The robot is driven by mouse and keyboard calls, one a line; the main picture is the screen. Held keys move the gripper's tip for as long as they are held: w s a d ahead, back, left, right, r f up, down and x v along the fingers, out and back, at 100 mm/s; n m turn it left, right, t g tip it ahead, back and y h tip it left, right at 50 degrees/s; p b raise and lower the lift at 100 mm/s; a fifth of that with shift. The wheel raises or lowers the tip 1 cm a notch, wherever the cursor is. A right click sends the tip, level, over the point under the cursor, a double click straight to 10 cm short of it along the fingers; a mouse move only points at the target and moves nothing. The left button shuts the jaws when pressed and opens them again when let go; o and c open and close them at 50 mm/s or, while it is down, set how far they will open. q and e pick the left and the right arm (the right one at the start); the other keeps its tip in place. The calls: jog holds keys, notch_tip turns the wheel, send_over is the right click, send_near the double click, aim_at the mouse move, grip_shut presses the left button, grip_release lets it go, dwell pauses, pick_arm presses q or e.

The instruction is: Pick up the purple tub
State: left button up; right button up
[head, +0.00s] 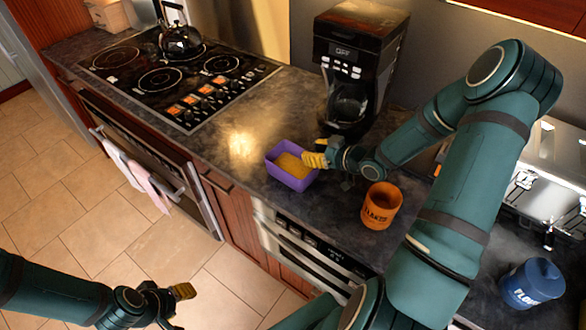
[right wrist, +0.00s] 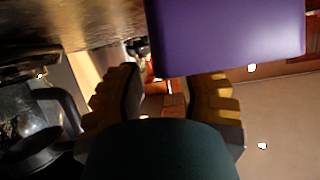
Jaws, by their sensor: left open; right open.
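The purple tub (head: 288,178) stands on the dark counter in front of the coffee maker, with something yellow inside. My right gripper (head: 317,153) is open at the tub's right rear corner, with its yellow fingers close to the rim. In the right wrist view the tub's purple wall (right wrist: 228,38) fills the top, overlapping the right finger's side. The open fingers (right wrist: 165,90) show below it, and I cannot tell whether they touch it. My left gripper (head: 182,302) is open and empty, low over the floor at the lower left.
A black coffee maker (head: 358,60) stands behind the tub. An orange canister (head: 381,205) stands to the right, near my right forearm. A stove with a kettle (head: 180,38) is at the left. A blue flour canister (head: 532,284) is far right. The counter left of the tub is clear.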

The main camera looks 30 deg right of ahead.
aim_at(293, 166)
jog(key=shift+x, duration=1.45)
jog(key=shift+c, duration=0.3)
grip_shut()
